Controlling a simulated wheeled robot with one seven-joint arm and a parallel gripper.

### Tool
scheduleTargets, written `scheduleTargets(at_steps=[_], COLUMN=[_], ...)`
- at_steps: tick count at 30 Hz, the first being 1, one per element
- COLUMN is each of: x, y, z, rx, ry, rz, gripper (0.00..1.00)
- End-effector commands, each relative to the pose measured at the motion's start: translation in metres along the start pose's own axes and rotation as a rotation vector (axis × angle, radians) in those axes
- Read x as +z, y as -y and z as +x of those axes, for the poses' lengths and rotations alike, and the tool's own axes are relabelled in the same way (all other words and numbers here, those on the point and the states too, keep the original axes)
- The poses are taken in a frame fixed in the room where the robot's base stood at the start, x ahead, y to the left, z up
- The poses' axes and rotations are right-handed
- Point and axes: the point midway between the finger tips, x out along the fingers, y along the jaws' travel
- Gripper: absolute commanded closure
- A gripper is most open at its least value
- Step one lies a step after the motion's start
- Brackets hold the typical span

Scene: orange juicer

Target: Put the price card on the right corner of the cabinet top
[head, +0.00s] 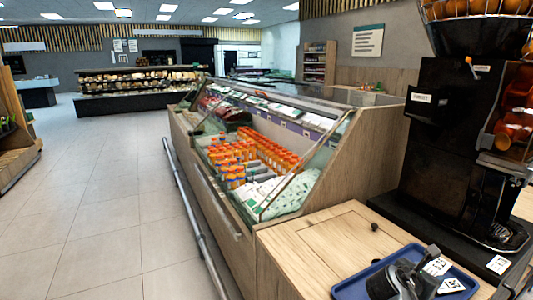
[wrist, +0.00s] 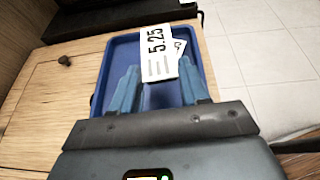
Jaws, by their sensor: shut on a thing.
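The price card (wrist: 158,52) is white and reads 5.25. It stands between the fingertips of my gripper (wrist: 157,78), which is shut on it. In the head view the card (head: 437,267) shows at my gripper (head: 425,262), low over the blue tray. A second white card (wrist: 180,46) is partly hidden behind the held one; in the head view it lies in the tray (head: 451,286).
The blue tray (head: 352,287) has raised rims around my gripper. A small dark knob (head: 375,227) sits on the cabinet top. The tall black juicer (head: 450,150) stands close at the right. A glass display case (head: 280,150) with orange bottles adjoins the cabinet.

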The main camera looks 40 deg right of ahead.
Motion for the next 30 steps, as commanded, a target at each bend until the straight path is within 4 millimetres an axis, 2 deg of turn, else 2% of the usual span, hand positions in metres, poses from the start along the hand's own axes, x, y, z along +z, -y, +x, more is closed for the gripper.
scheduleTargets(at_steps=[8, 17, 20, 30], x=[-0.018, -0.052, -0.069, -0.139], y=[-0.007, -0.021, -0.028, -0.059], z=[-0.024, -0.071, -0.094, -0.191], rx=[0.098, 0.291, 0.388, 0.801], ry=[-0.001, -0.002, -0.003, -0.001], rz=[-0.041, -0.122, -0.163, -0.333], gripper=[0.84, 0.84, 0.84, 0.84])
